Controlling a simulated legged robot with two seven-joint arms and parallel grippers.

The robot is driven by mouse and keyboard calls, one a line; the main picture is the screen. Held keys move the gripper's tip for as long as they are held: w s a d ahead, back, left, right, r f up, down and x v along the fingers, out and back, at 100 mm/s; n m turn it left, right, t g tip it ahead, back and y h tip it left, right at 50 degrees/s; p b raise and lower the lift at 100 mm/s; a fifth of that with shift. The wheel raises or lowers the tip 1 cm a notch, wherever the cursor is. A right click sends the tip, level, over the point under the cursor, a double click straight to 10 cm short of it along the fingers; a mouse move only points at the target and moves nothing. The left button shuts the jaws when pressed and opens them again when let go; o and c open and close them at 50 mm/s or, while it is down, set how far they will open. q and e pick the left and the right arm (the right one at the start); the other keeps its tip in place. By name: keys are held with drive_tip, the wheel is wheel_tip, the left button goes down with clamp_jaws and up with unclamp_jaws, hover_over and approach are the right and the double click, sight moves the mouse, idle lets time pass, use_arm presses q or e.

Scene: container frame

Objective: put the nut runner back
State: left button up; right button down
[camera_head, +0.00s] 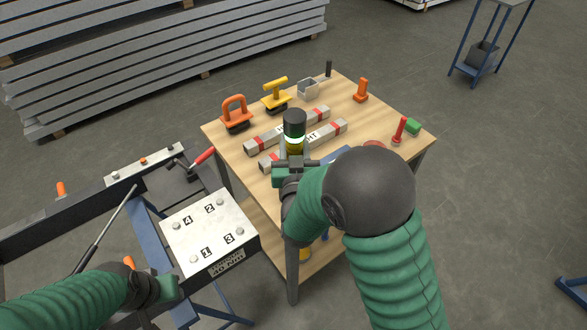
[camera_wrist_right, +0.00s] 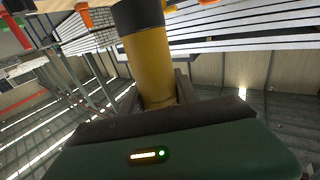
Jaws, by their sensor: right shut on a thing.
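The nut runner (camera_head: 294,125) has a yellow body, a black top and a glowing green ring. It is upright in front of the wooden table in the head view. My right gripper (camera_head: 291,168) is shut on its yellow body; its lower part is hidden. In the right wrist view the yellow body (camera_wrist_right: 151,66) stands between the jaws (camera_wrist_right: 158,98). My left gripper (camera_head: 166,290) is at the lower left beside the frame; its fingers are not clear. I cannot tell which spot on the table is the nut runner's holder.
The wooden table (camera_head: 222,139) carries two grey-and-red bars (camera_head: 276,131), orange (camera_head: 235,112) and yellow (camera_head: 275,93) handled tools, a grey bracket (camera_head: 308,89), an orange item (camera_head: 361,90) and a red-handled tool (camera_head: 399,130). A numbered bolt plate (camera_head: 205,229) is at left. My right arm hides the table's near right.

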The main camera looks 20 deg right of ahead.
drive_tip(key=f, duration=0.2)
drive_tip(key=s+f, duration=0.1)
drive_tip(key=shift+s+a+f, duration=0.1)
drive_tip(key=shift+a+f, duration=0.15)
drive_tip(key=f, duration=0.3)
drive_tip(key=shift+w+d+b, duration=0.1)
drive_tip(key=shift+w+b, duration=0.1)
drive_tip(key=shift+b, duration=0.2)
drive_tip(key=shift+d+f, duration=0.1)
drive_tip(key=shift+f, duration=0.25)
drive_tip(key=c, duration=1.1)
unclamp_jaws()
drive_tip(key=shift+f+g, duration=0.1)
drive_tip(key=shift+g, duration=0.2)
drive_tip(key=shift+c, duration=0.2)
drive_tip(key=shift+o, duration=1.2)
drive_tip(key=shift+w+f, duration=0.1)
drive_tip(key=shift+w, duration=0.2)
drive_tip(key=shift+w+d+r, duration=0.1)
drive_tip(key=shift+w+r, duration=0.1)
drive_tip(key=shift+w, duration=0.1)
use_arm(q)
drive_tip(key=shift+w+f, duration=0.1)
drive_tip(key=shift+f, duration=0.45)
use_arm(e)
drive_tip(key=shift+r, duration=0.1)
